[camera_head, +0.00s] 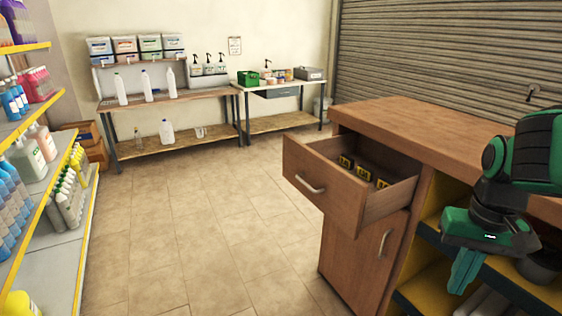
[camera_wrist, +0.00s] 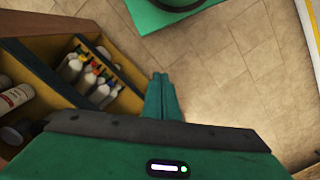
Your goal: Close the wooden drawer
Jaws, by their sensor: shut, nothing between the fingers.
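The wooden drawer (camera_head: 325,195) is pulled out from the upper part of a brown wooden counter (camera_head: 430,130) in the head view. It has a pale metal handle (camera_head: 310,185) on its front, and several dark items with yellow labels (camera_head: 363,172) lie inside. My green gripper (camera_head: 462,278) is at the right, apart from the drawer, in front of the counter's open shelves. Its fingers are closed together and empty and point down. In the wrist view the gripper (camera_wrist: 161,92) shows over the tiled floor beside a shelf. The drawer is not recognisable in the wrist view.
A cupboard door (camera_head: 365,260) below the drawer is shut. Open yellow shelves (camera_head: 430,215) stand near my gripper; in the wrist view they hold several bottles (camera_wrist: 85,72). A stocked shelf (camera_head: 60,190) stands at the left. The tiled floor (camera_head: 200,220) between is clear.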

